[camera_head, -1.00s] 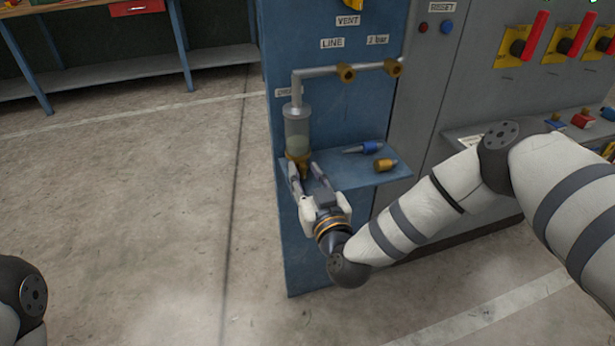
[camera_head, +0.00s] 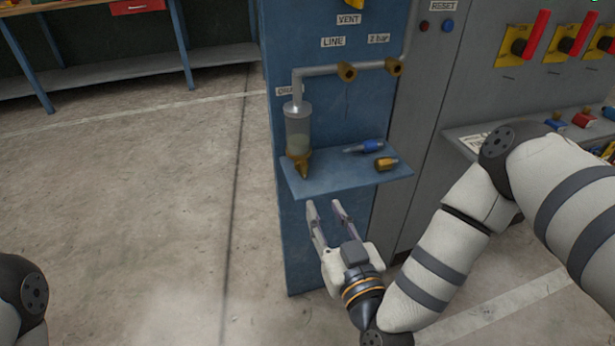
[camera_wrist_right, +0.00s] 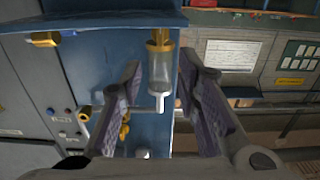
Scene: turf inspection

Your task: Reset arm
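My right gripper (camera_head: 326,212) is open and empty, just below and in front of the small blue shelf (camera_head: 330,180) on the blue panel (camera_head: 330,110). Its two fingers also show apart in the right wrist view (camera_wrist_right: 160,98). A clear cylinder (camera_head: 298,130) with a brass lower end (camera_head: 300,163) hangs from a pipe above the shelf's left end. In the right wrist view the cylinder (camera_wrist_right: 159,72) appears between the fingers but farther off, with no contact seen.
A blue fitting (camera_head: 364,147) and a brass fitting (camera_head: 386,164) lie on the shelf. A grey cabinet (camera_head: 455,90) with red-handled switches (camera_head: 537,38) stands to the right. A workbench (camera_head: 100,75) is at the back left. The floor (camera_head: 130,200) on the left is clear.

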